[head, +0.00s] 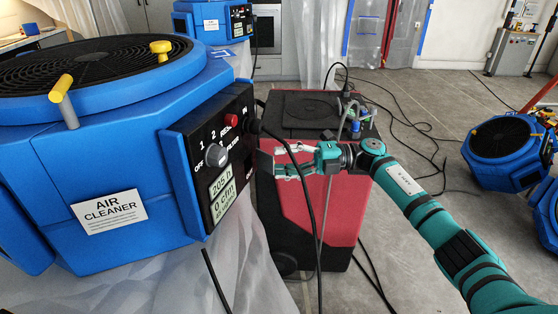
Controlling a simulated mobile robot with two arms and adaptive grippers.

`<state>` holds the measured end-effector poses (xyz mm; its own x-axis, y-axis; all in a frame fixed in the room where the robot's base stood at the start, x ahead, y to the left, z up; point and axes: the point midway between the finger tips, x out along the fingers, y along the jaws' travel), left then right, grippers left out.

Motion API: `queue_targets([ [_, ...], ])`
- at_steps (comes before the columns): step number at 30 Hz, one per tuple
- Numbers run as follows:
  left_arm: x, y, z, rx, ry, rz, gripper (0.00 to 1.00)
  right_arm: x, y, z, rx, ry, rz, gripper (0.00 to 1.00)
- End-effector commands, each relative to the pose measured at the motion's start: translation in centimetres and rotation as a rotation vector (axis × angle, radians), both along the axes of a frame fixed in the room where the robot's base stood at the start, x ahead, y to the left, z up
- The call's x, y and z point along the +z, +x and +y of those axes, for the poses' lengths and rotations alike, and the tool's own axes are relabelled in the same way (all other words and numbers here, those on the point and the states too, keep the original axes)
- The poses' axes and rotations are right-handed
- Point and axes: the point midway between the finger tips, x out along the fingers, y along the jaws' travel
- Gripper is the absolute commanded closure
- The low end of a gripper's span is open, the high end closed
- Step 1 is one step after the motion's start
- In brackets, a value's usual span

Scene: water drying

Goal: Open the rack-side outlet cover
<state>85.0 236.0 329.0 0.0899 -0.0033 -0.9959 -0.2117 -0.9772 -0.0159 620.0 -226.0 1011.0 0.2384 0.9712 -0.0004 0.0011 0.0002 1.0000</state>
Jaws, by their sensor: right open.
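My right gripper (278,161), teal and grey, reaches in from the right. Its fingers are apart and point left at the right edge of the black control panel (222,140) of the blue air cleaner (110,150). I see nothing held between them. Whether the fingertips touch the panel, I cannot tell. The panel carries a grey knob, a red button and two lit displays. An outlet cover cannot be made out clearly; the panel's right edge is seen at a steep angle and partly hidden by cables. My left gripper is not in view.
A red and black machine (345,215) stands on the floor behind my right gripper. A black cable (318,215) hangs in front of it, close to the gripper. Blue fans (503,150) stand at the right. Cables cross the grey floor.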

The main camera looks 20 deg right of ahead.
Motion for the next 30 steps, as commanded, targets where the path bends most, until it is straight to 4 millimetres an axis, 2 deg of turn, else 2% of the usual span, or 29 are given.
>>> queue_targets([
  [9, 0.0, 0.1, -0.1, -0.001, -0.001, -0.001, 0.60, 0.0, -1.6, -6.6, -0.003, -0.001, 0.000, 0.57],
  [15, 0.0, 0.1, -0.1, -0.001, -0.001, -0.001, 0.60, 0.2, -2.3, -9.4, -0.001, 0.002, -0.001, 0.57],
  [21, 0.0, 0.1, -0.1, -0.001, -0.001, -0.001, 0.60, 0.2, -2.5, -10.3, 0.001, 0.002, -0.004, 0.57],
  [30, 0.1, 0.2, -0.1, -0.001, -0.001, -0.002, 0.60, 0.1, -2.5, -10.1, -0.008, 0.006, -0.008, 0.58],
])
